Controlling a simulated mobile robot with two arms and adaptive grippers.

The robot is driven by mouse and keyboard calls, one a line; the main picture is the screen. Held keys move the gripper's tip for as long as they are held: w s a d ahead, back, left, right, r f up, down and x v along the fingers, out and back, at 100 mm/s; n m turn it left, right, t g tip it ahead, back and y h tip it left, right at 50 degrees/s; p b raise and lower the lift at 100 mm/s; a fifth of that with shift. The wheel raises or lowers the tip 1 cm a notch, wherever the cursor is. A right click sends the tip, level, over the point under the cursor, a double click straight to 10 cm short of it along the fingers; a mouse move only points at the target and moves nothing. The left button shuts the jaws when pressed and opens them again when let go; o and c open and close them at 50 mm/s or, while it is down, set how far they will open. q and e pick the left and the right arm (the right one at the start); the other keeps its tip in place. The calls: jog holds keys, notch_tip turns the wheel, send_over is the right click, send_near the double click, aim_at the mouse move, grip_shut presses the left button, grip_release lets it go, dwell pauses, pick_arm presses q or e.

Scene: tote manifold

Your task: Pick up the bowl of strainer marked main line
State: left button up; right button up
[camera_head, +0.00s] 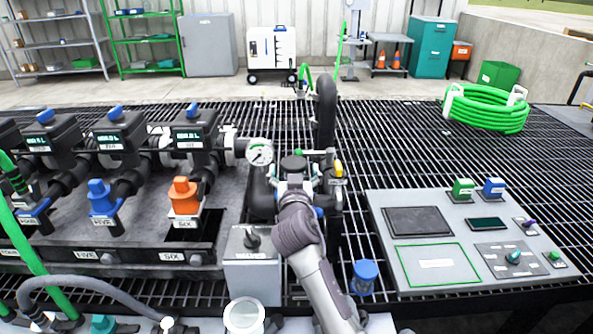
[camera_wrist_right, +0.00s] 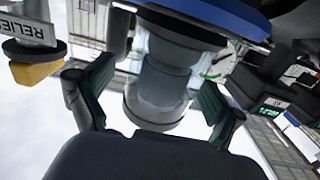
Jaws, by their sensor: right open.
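My right gripper (camera_head: 296,184) is at the dark pipe fitting in the middle of the bench, mostly hidden by my wrist. In the right wrist view, the right gripper (camera_wrist_right: 155,98) is open, with one finger on each side of a clear, pale cylindrical bowl (camera_wrist_right: 165,82). A gap shows beside the left finger; contact on the right is hard to tell. A blue ring (camera_wrist_right: 205,18) sits at the bowl's end at the top of the picture. No main line marking is readable. The bowl is hidden behind my wrist in the head view. My left gripper is out of view.
A yellow knob (camera_head: 338,168) is close right of my gripper; in the wrist view a yellow part (camera_wrist_right: 35,72) sits by a relief label. A gauge (camera_head: 260,153) stands to the left. A control panel (camera_head: 432,262) lies right. Open grating (camera_head: 400,140) is behind it.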

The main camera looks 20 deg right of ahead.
aim_at(298, 161)
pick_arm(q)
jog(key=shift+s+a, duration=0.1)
pick_arm(e)
jog(key=shift+s+a+r, duration=0.1)
jog(key=shift+s, duration=0.05)
jog(key=c, duration=1.3)
jog(key=shift+r, duration=0.6)
jog(key=r+p, duration=0.1)
jog(key=r, duration=0.1)
jog(key=d+r, duration=0.1)
jog(key=r, duration=0.1)
jog(key=shift+d+p, duration=0.1)
jog(key=shift+p, duration=0.25)
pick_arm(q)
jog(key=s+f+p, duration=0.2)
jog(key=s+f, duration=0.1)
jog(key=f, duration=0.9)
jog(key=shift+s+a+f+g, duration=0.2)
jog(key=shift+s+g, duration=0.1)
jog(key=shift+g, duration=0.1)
pick_arm(e)
jog(key=d+r, duration=0.2)
jog(key=d, duration=0.1)
jog(key=s+d+r, duration=0.1)
jog(key=d+r, duration=0.1)
jog(key=d, duration=0.2)
jog(key=s+d+r, duration=0.1)
jog(key=d+r, duration=0.1)
jog(key=d, duration=0.1)
jog(key=shift+s+d, duration=0.2)
